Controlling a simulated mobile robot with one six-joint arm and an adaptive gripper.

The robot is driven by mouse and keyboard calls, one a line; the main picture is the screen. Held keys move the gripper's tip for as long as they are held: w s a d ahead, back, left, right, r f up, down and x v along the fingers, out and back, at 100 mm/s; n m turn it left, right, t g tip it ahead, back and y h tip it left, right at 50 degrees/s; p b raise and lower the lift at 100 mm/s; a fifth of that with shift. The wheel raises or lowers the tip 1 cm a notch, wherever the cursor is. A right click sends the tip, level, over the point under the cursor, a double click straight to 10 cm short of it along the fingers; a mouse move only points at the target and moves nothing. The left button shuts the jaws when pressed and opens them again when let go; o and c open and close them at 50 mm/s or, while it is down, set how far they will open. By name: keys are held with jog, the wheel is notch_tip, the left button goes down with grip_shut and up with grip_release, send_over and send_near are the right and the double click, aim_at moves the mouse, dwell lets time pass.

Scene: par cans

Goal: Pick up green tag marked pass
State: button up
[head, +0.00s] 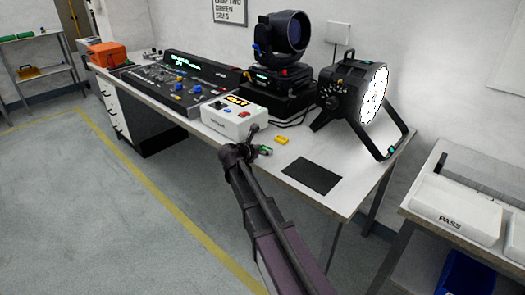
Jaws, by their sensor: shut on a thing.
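My gripper (258,142) is at the front edge of the long white table (345,196), just in front of a white box with a lit display (230,118). A small green piece, which looks like the green tag (266,150), shows at the gripper's fingertips. The gripper looks shut on it, though the fingers are small and dark and partly hide it. Any lettering on the tag is too small to read. A white tray marked PASS (455,207) stands on a separate bench at the right.
A yellow tag (282,140) lies just right of my gripper. A black mat (311,175), a lit par can (353,95), a moving-head light (283,50) and a control desk (180,82) are on the table. A blue bin (467,273) sits below the right bench. Left floor is clear.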

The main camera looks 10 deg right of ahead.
jog(key=shift+r, duration=0.1)
notch_tip(320, 180, up, 4)
jog(key=p, duration=0.3)
jog(key=shift+p, duration=0.4)
jog(key=s+p, duration=0.1)
jog(key=s, duration=1.5)
jog(key=shift+d+r, duration=0.25)
jog(key=shift+r, duration=0.1)
